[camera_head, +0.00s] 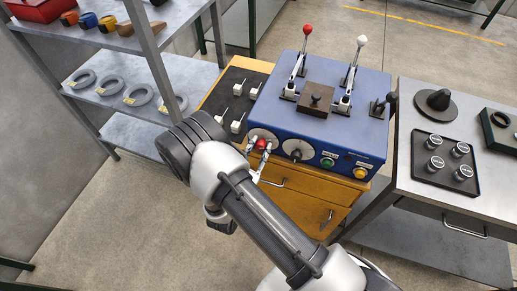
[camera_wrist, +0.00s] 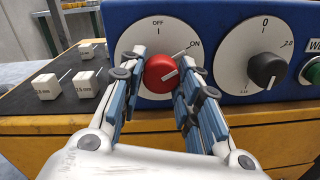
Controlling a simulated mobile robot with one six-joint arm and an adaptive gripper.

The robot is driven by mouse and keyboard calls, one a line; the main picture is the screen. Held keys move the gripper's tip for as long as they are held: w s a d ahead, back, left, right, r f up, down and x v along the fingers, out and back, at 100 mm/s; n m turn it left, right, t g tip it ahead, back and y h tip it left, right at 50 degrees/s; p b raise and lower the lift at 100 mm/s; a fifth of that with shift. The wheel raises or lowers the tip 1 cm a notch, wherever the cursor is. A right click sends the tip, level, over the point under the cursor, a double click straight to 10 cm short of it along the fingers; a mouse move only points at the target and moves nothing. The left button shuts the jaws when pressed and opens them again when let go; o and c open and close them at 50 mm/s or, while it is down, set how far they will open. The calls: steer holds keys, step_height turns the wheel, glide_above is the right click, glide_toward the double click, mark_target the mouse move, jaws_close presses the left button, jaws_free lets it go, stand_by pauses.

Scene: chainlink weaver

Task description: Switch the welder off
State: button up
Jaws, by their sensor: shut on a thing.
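The blue welder (camera_head: 340,115) stands on a wooden cabinet. Its front has a red rotary switch knob (camera_wrist: 160,74) on a round white dial (camera_wrist: 150,42) marked OFF at the top and ON at the upper right. The white line on the knob points to the right and slightly up, towards the ON side and away from OFF. My gripper (camera_wrist: 161,76) is shut on the red knob, one finger on each side. In the head view the gripper (camera_head: 259,149) is at the welder's left front, and the red knob (camera_head: 261,144) shows between the fingers.
A second dial with a black knob (camera_wrist: 267,69) is close on the right, with a green button (camera_head: 327,162) beyond it. Levers with red (camera_head: 308,29) and white (camera_head: 362,40) balls stand on top. White blocks (camera_wrist: 46,86) lie on a dark mat at the left.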

steer(key=c, duration=0.3)
steer(key=shift+n, duration=0.3)
steer(key=shift+c, duration=0.2)
steer(key=n, duration=0.5)
steer(key=shift+d+n, duration=0.1)
steer(key=shift+n, duration=0.2)
steer(key=n, duration=0.5)
steer(key=shift+n+t+p, duration=0.3)
steer(key=shift+n+p, duration=0.05)
steer(key=shift+n, duration=0.05)
steer(key=o, duration=1.1)
steer(key=shift+c, duration=0.2)
